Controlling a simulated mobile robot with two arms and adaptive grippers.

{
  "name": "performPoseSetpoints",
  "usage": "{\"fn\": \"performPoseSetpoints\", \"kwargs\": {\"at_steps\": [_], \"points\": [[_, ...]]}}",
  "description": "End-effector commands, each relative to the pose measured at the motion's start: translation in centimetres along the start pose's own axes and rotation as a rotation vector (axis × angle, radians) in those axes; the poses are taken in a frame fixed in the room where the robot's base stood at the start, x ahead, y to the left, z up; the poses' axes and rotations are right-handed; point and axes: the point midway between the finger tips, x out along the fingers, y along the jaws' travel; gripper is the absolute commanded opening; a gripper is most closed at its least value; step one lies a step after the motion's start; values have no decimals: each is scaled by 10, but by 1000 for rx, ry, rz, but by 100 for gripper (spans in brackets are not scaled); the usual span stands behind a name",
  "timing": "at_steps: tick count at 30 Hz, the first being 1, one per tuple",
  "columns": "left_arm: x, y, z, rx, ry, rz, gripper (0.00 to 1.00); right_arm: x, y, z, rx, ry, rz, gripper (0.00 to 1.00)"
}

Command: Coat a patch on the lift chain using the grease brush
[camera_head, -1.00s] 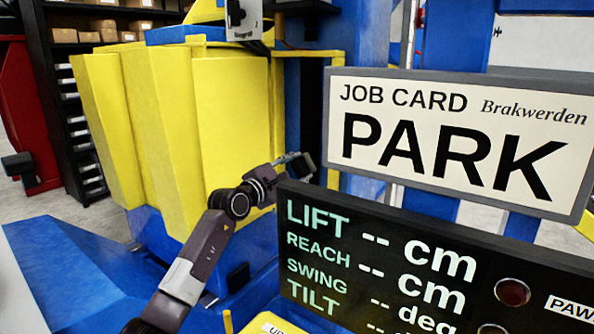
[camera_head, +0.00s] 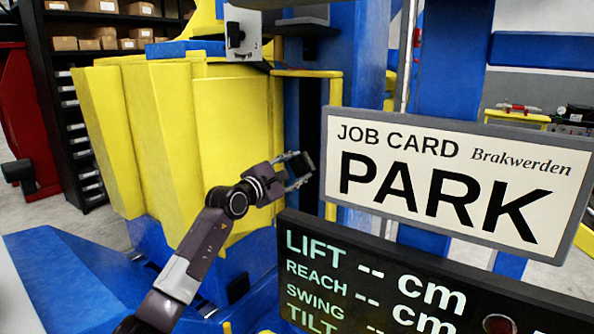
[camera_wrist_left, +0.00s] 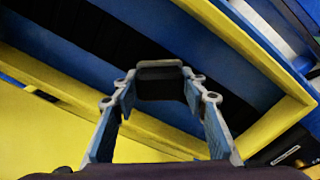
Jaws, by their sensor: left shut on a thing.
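My left gripper (camera_head: 299,176) is shut on a small dark block-shaped thing (camera_head: 299,163), which looks like the grease brush. In the left wrist view the two fingers close on this dark piece with a grey rim (camera_wrist_left: 160,84); its bristles cannot be made out. The gripper is in front of the yellow-framed opening of the blue mast. A dark ribbed strip, likely the lift chain (camera_wrist_left: 72,38), runs behind the held thing in the left wrist view. I cannot tell whether they touch. My right gripper is not in view.
A job card sign (camera_head: 450,185) reading PARK and a black readout panel (camera_head: 400,290) stand close right of my left gripper. The yellow frame (camera_head: 332,125) edges the opening. A large yellow ribbed housing (camera_head: 165,140) is left, with a shelf rack (camera_head: 75,130) behind.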

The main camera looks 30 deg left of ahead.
Motion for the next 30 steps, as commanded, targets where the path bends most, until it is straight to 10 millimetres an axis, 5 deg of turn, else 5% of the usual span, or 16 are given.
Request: {"fn": "performPoseSetpoints", "kwargs": {"at_steps": [30], "points": [[3, 52, 36, 0, -1, 1, 20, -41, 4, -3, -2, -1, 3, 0]]}}
